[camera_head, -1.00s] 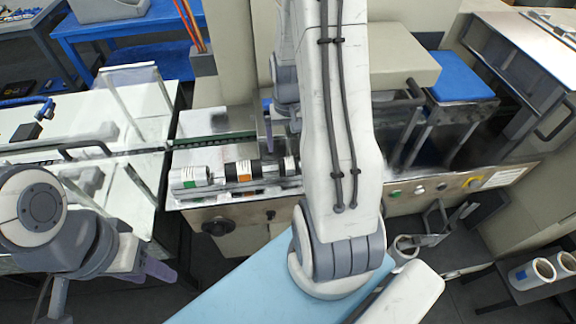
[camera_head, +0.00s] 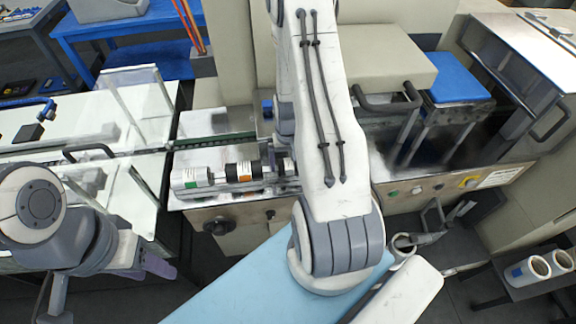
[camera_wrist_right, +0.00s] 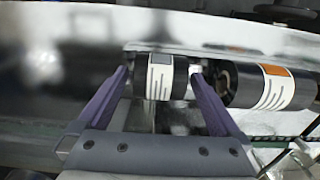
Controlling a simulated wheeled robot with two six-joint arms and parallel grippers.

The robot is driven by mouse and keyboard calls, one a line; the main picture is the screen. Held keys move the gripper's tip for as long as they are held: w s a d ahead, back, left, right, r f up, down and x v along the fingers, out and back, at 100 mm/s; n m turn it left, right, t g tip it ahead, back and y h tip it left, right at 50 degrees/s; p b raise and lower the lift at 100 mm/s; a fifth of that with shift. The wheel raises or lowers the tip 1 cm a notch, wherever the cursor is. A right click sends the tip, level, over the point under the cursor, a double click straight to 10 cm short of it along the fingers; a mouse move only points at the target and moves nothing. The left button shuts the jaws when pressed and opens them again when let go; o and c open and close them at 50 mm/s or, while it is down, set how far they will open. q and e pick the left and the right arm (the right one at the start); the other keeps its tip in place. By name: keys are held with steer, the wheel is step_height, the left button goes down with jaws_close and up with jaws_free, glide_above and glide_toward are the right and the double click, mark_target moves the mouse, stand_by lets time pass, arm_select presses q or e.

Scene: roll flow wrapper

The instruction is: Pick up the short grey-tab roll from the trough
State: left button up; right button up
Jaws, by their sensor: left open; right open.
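The short grey-tab roll (camera_wrist_right: 160,77) has a white label with a grey patch and lies in the metal trough. In the right wrist view, my open right gripper (camera_wrist_right: 160,74) has one purple finger on each side of this roll; I cannot tell whether they touch it. In the head view my right arm hides most of that gripper and part of the roll. The orange-tab roll (camera_head: 243,172) lies beside it in the trough and also shows in the right wrist view (camera_wrist_right: 268,87). My left gripper (camera_head: 143,268) is open and empty at lower left.
A green-tab white roll (camera_head: 190,178) lies at the left end of the trough (camera_head: 225,190). The orange-tab roll sits close to my right-hand finger in the wrist view. More rolls (camera_head: 530,268) stand on a dark stand at lower right.

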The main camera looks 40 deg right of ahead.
steer(key=c, duration=1.4)
steer(key=shift+r, duration=0.15)
